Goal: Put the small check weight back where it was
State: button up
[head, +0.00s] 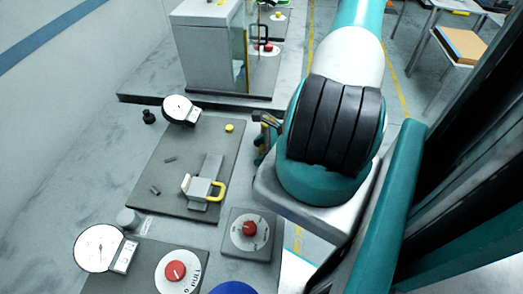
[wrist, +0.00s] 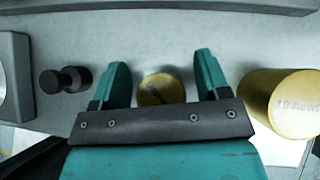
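In the wrist view a small brass round weight (wrist: 160,90) with faint lettering lies between the two teal fingers of my gripper (wrist: 161,62). The fingers are spread, with a narrow gap showing on each side of the weight. Its lower edge is hidden by my gripper's dark crossbar. How far the weight is from the fingertips in depth I cannot tell. A larger brass cylinder (wrist: 282,100), lettered with what looks like "10 newton", lies to the right. In the head view my gripper (head: 262,140) is mostly hidden behind my arm, right of the dark mat (head: 215,145).
A black knobbed piece (wrist: 65,79) stands left of my fingers in the wrist view. Dial gauges (head: 180,109) and red-knobbed plates (head: 249,230) stand nearby.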

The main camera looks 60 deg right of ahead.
jog(key=shift+r, duration=0.1)
jog(key=shift+r+p, duration=0.35)
jog(key=b+v, duration=0.3)
jog(key=v, duration=0.9)
notch_tip(320, 180, up, 6)
jog(key=n+g+y, duration=0.1)
jog(key=n+g, duration=0.2)
jog(key=n, duration=0.5)
send_over(263, 147)
jog(key=w+a+r+n+g, duration=0.3)
jog(key=w+a+r+n, duration=0.35)
jog(key=a+n, duration=0.45)
jog(key=s+a+r+n, duration=0.3)
jog(key=a+r+n, duration=0.1)
jog(key=a+n, duration=0.1)
jog(key=s+a+r+n+g+h, duration=0.1)
jog(key=s+a+r+n, duration=0.2)
jog(key=a+n, duration=0.3)
jog(key=s+a+r+n, duration=0.3)
jog(key=a+r+n, duration=0.2)
jog(key=a, duration=0.3)
jog(key=shift+s+n+h, duration=0.2)
jog(key=shift+n+h, duration=0.2)
jog(key=shift+n, duration=0.3)
